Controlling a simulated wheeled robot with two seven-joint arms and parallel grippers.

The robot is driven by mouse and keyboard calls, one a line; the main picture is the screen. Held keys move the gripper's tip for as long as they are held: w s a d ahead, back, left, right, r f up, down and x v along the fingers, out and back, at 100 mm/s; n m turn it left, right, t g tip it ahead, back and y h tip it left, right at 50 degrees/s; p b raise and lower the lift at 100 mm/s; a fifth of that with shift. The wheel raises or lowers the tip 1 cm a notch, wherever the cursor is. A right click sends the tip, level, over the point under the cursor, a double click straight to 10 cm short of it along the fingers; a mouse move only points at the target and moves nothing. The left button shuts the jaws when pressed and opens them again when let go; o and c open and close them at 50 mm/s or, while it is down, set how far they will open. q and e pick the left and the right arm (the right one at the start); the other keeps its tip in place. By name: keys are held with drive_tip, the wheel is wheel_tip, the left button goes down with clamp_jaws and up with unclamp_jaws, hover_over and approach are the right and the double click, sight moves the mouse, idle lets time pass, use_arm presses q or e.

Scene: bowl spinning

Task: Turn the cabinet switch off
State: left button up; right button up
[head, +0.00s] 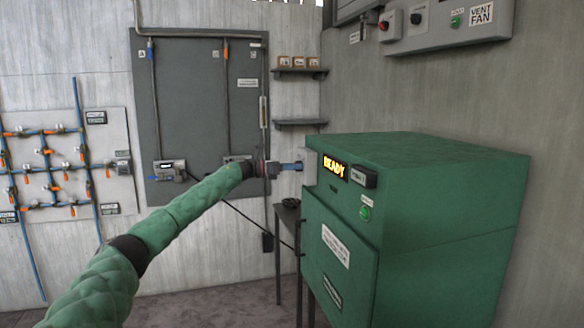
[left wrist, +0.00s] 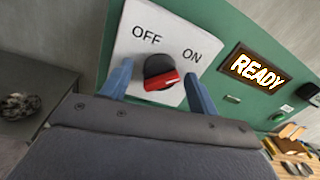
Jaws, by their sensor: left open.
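The green cabinet (head: 440,215) stands at the right in the head view, with a lit READY display (head: 333,166) that also shows in the left wrist view (left wrist: 252,70). The cabinet switch (left wrist: 160,73) is a black knob with a red pointer on a white plate marked OFF and ON. Its red pointer is turned to the right, on the ON side. My left gripper (left wrist: 160,85) is open, its blue fingers on either side of the knob. In the head view the left gripper (head: 298,167) is at the cabinet's left face, and the knob is hidden. My right gripper is not in view.
A green button (head: 365,213) sits on the cabinet front. A grey wall panel (head: 200,110) and a board of blue pipes (head: 70,160) are behind my left arm. A vent fan control box (head: 450,25) hangs above. Small shelves (head: 300,124) are on the back wall.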

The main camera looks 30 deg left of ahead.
use_arm(q)
drive_tip(key=shift+c, duration=0.2)
drive_tip(key=shift+s, duration=0.1)
drive_tip(key=c, duration=0.9)
